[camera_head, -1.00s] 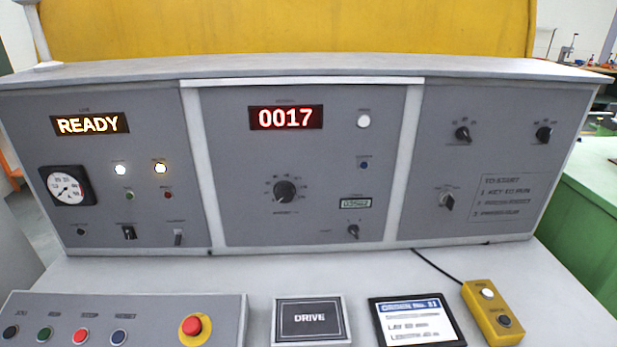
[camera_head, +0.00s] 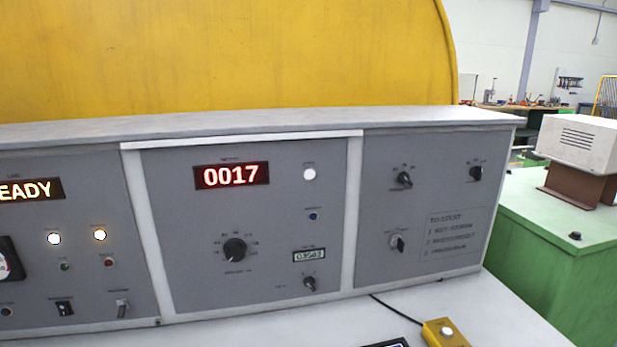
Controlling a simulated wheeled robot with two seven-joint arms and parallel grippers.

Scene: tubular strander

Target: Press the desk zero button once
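The middle panel of the grey desk (camera_head: 185,180) has a red display (camera_head: 232,176) reading 0017. Right of the display is a round white lamp or button (camera_head: 309,174). Below that is a small blue button (camera_head: 313,217). The labels by both are too small to read, so I cannot tell which control is the zero button. A yellow box (camera_head: 436,341) with a white button (camera_head: 447,331) is cut off at the bottom edge. Neither of my grippers is in view.
A rotary knob (camera_head: 235,249), a small counter window (camera_head: 309,255) and a small switch (camera_head: 310,283) share the middle panel. A READY display (camera_head: 32,189) is at left. A green cabinet (camera_head: 560,240) stands to the right.

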